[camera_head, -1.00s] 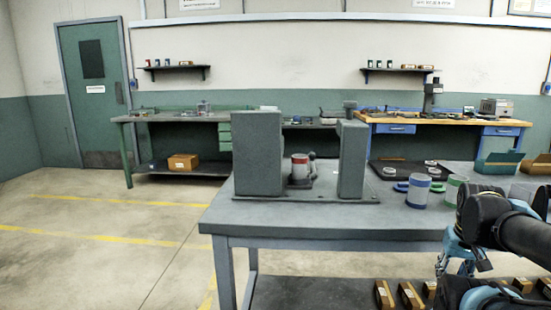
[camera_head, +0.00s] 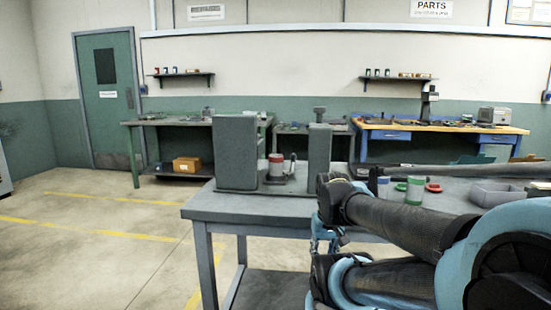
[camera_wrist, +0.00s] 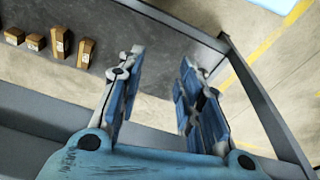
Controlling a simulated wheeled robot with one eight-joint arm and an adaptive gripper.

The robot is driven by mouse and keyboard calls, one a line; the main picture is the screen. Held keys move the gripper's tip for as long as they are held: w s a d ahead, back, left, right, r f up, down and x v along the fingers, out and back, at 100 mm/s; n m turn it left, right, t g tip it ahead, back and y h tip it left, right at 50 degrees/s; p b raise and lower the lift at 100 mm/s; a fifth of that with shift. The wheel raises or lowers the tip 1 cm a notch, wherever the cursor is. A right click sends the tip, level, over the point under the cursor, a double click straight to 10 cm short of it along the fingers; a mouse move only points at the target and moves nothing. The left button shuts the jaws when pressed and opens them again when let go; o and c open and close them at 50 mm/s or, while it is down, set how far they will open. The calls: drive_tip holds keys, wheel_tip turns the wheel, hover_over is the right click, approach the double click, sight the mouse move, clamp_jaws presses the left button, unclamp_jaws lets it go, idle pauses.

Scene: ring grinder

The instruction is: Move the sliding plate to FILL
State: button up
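The grinder shows in the head view as two upright grey blocks (camera_head: 235,153) on the table, with a small red and grey cylinder (camera_head: 276,168) between them. A thin base lies under the blocks. I cannot make out the sliding plate or a FILL mark at this size. My gripper (camera_wrist: 158,82) is open and empty in the wrist view, its two blue fingers wide apart. In the head view it hangs at the table's front edge, lower right of the grinder and apart from it, partly hidden by my arm.
The grey table (camera_head: 212,208) carries a green-banded cup (camera_head: 414,190), a red ring (camera_head: 433,187) and a grey tray (camera_head: 497,191) at right. Several small brown boxes (camera_wrist: 59,42) lie on its lower shelf. Floor left of the table is clear.

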drive_tip(key=shift+a, duration=0.3)
